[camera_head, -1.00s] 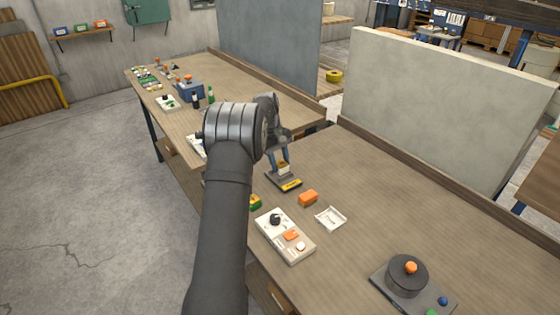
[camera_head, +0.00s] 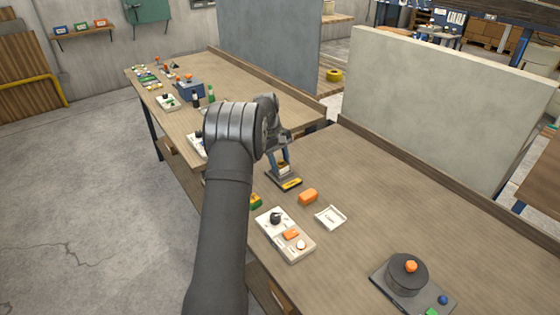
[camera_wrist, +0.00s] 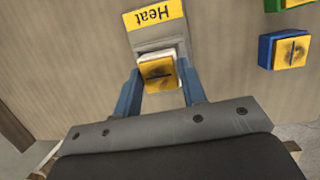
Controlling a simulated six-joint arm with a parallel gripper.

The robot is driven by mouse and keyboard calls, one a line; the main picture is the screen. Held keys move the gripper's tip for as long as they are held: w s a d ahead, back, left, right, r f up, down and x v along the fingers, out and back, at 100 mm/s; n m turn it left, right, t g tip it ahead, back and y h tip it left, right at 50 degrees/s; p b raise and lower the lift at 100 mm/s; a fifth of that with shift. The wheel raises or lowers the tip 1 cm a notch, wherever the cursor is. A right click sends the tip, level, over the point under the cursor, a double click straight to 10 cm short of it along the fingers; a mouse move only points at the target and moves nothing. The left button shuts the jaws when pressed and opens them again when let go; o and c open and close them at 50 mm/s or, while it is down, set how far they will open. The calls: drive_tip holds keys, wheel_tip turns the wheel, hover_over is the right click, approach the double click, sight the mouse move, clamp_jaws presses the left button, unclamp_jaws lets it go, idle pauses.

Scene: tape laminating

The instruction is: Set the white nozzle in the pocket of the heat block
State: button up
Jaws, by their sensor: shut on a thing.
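The white nozzle (camera_wrist: 144,59) has a yellow top with a dark slot and shows in the wrist view between two blue fingers. My gripper (camera_wrist: 161,82) is shut on it from both sides. The grey heat block (camera_wrist: 153,30) lies under and just beyond the nozzle, with a yellow "Heat" label. In the head view, my gripper (camera_head: 280,160) points down over the heat block (camera_head: 283,184), with the nozzle (camera_head: 284,169) low at its back part. The nozzle covers the pocket, so I cannot tell how deep it sits.
An orange block (camera_head: 308,196), a white tray (camera_head: 331,217) and a white panel with a black knob (camera_head: 285,235) stand nearby. A dark round device (camera_head: 407,276) is at the front right. A blue block with a yellow top (camera_wrist: 284,51) lies right in the wrist view.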

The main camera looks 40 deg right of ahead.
drive_tip(key=shift+f, duration=0.4)
idle(0.3)
drive_tip(key=o, duration=1.3)
drive_tip(key=v, duration=1.7)
drive_tip(key=shift+r, duration=0.2)
drive_tip(key=x, duration=1.7)
drive_tip(key=shift+f, duration=0.25)
drive_tip(key=shift+r, duration=0.1)
